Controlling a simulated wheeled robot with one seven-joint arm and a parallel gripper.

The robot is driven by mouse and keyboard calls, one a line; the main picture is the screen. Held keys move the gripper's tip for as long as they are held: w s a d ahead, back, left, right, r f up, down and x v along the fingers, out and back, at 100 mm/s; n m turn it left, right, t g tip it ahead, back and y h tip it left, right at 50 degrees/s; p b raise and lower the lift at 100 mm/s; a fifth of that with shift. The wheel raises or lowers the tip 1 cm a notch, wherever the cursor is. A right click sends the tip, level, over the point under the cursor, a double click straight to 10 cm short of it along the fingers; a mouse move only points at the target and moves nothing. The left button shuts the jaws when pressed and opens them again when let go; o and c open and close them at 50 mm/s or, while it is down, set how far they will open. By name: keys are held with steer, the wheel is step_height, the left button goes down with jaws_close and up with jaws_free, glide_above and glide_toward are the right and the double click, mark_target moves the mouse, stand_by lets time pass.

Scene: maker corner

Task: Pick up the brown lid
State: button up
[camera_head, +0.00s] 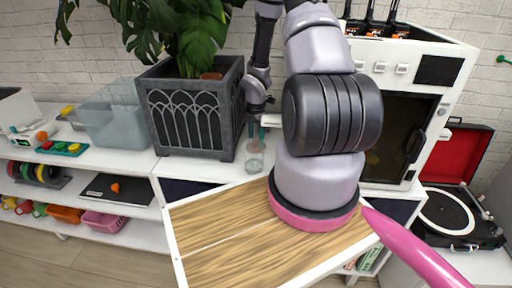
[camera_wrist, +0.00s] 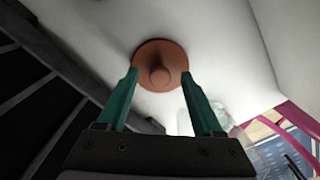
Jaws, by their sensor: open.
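The brown lid (camera_wrist: 150,50) is a round disc with a round knob (camera_wrist: 160,75) in its middle. In the wrist view it lies on a white surface, knob facing the camera. My gripper (camera_wrist: 160,80) is open, with its two teal fingers apart and their tips at the left and right of the lid in the picture. I cannot tell how much gap is left between the tips and the lid. In the head view my gripper (camera_head: 256,133) is by the dark planter, and I cannot make out the lid there.
The dark planter (camera_head: 195,120) with a leafy plant stands close to the left of my gripper. A clear glass (camera_head: 255,158) stands in front of it; a white cabinet (camera_head: 436,64) is at the right. A pale blue bin (camera_head: 112,118) is farther left.

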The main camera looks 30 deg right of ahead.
jaws_close()
